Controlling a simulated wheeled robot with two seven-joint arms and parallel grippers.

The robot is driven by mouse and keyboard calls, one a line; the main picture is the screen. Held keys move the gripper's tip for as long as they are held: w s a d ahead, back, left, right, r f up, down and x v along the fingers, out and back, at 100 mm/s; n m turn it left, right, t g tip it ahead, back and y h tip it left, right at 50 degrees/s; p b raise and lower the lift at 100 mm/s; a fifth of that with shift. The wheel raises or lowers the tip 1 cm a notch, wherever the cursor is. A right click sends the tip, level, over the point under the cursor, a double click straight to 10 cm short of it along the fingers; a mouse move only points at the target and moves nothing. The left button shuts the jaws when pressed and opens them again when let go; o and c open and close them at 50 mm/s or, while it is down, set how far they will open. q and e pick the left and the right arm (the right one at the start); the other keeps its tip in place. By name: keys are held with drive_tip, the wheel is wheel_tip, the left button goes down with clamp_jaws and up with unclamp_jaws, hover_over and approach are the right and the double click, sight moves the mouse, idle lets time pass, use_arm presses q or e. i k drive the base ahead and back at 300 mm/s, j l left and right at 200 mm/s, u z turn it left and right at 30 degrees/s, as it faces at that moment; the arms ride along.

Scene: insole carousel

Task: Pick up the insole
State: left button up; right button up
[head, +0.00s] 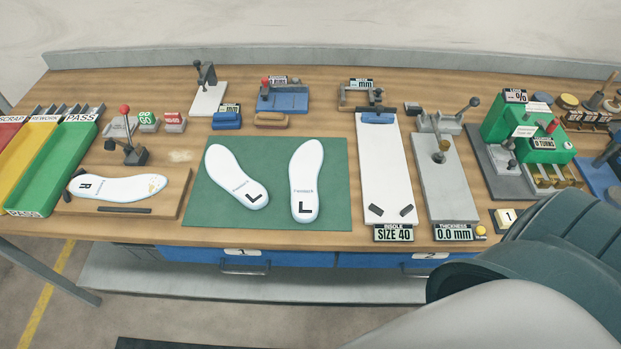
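Two white insoles marked L lie apart on the green mat (204,215) in the middle of the bench. The left one (228,168) is tilted, its heel toward the lower right. The right one (306,172) lies nearly upright in the picture, heel toward the front. A third white insole (120,188), marked R, lies on a wooden board (175,205) at the left, with a brownish patch near its right end. Neither of my grippers shows; a part of my own arm fills the lower right corner and touches none of the insoles.
Green, yellow and red trays (57,165) stand at the far left. A toggle clamp (130,145) stands by the wooden board. Right of the mat are a white size gauge (384,160), a grey thickness gauge (445,190) and a green tester (510,125). Small blocks line the back.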

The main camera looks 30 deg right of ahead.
sight(304, 177)
drive_tip(key=i+z, duration=0.15)
drive_tip(key=z, duration=0.2)
drive_tip(key=i+z, duration=0.15)
drive_tip(key=z, duration=0.2)
drive_tip(key=i+z, duration=0.1)
drive_tip(key=z, duration=0.25)
